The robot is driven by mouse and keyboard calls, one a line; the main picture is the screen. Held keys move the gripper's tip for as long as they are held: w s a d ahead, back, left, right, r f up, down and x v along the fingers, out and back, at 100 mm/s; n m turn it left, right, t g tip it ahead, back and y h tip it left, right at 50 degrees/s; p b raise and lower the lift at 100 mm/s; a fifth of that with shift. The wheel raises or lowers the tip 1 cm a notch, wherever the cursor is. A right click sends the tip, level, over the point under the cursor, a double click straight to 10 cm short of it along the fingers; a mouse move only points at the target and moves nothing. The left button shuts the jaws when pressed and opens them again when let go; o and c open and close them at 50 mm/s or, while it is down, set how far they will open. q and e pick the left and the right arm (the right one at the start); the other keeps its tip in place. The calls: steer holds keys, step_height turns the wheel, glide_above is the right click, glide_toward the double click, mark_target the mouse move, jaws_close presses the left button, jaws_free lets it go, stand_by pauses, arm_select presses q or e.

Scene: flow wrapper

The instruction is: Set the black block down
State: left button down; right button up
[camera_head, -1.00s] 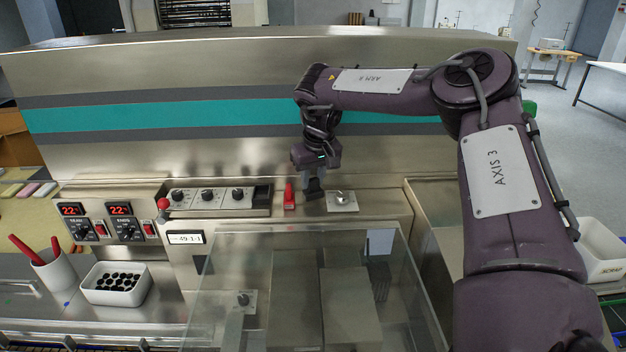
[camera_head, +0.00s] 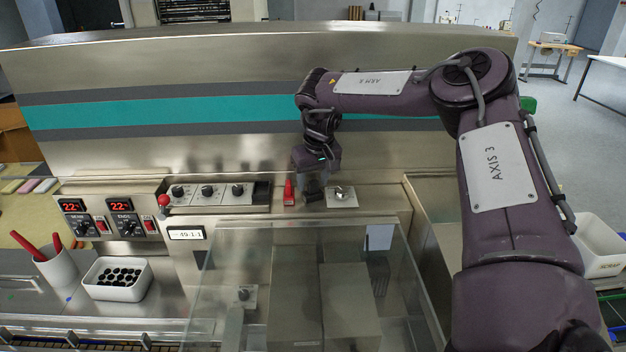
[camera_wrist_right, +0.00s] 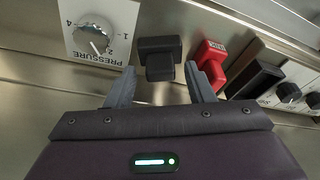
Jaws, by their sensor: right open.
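The black block (camera_wrist_right: 160,58) sits on the metal panel between the pressure dial and the red block in the right wrist view. My right gripper (camera_wrist_right: 155,82) is open. Its two grey fingers are spread, one to each side of the block, with a gap visible on both sides. In the head view my right gripper (camera_head: 313,190) is over the machine's ledge, and the dark shapes of fingers and block are hard to tell apart there. My left gripper is not in view.
The red block (camera_wrist_right: 209,66) is close beside the right finger. The pressure dial (camera_wrist_right: 97,38) is close on the other side. A clear cover (camera_head: 300,240) lies in front of the ledge. A white tray of black pieces (camera_head: 117,280) and a cup (camera_head: 57,268) stand at left.

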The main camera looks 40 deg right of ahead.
steer(key=b+v, duration=0.3)
steer(key=v, duration=0.8)
steer(key=shift+s+r, duration=0.15)
steer(key=shift+r, duration=0.2)
